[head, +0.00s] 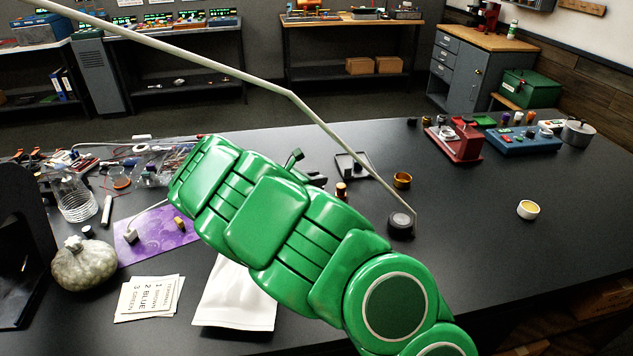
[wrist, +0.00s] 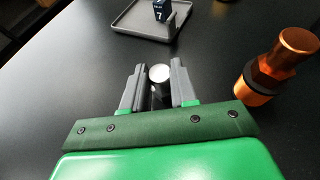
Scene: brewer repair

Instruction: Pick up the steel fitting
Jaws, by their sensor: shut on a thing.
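In the wrist view, my gripper (wrist: 159,80) has its two grey fingers on either side of the steel fitting (wrist: 159,73) and is shut on it. The fitting shows a bright round top and a darker body below, partly hidden by the fingers. I cannot tell whether it still touches the black table. In the head view, my green arm covers most of the middle, and the fitting cannot be made out there.
An orange-copper fitting (wrist: 278,66) stands close to the right of my gripper. A grey tray (wrist: 130,24) with a dark block marked 7 (wrist: 161,10) lies beyond.

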